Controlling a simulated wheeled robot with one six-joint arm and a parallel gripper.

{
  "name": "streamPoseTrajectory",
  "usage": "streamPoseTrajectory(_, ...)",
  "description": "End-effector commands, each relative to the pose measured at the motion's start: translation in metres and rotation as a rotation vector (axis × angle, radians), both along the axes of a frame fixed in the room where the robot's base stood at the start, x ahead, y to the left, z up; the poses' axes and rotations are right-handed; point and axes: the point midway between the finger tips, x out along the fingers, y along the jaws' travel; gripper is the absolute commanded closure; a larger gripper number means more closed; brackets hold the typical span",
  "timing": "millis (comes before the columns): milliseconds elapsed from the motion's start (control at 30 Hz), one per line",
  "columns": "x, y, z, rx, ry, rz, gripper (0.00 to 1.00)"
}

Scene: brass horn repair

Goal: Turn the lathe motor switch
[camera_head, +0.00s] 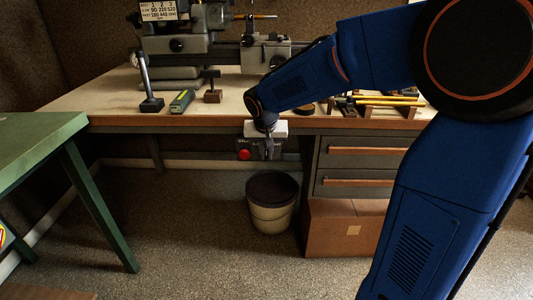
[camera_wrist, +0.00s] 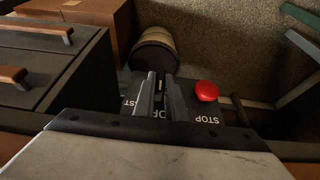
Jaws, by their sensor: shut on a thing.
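The lathe motor switch box (camera_head: 243,146) hangs under the front edge of the bench. It is dark, with a red stop button (camera_head: 244,155) on its left side. My gripper (camera_head: 268,150) is at the right part of the box, pointing down. In the wrist view my gripper's fingers (camera_wrist: 158,92) are close together on the switch knob, which they mostly hide. The red button (camera_wrist: 206,91) stands to their right, clear of them, above the word STOP. Other white lettering on the box is partly covered by the fingers, so the knob's setting cannot be read.
The lathe (camera_head: 180,30) stands on the workbench (camera_head: 110,92) above. Drawers (camera_head: 362,160) are right of the switch, with a cardboard box (camera_head: 345,232) below. A bin (camera_head: 272,210) stands on the floor under the switch. A green table (camera_head: 35,140) is at left; the floor between is clear.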

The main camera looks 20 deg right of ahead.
Motion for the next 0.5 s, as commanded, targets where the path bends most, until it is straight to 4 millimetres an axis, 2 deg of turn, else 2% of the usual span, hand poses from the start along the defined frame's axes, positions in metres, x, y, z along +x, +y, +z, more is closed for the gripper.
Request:
streamPoseTrajectory(267,0.0012,0.0034,-0.0002,-0.099,0.032,0.004,1.00)
streamPoseTrajectory(500,0.0024,0.0075,-0.0014,-0.274,0.089,0.005,1.00)
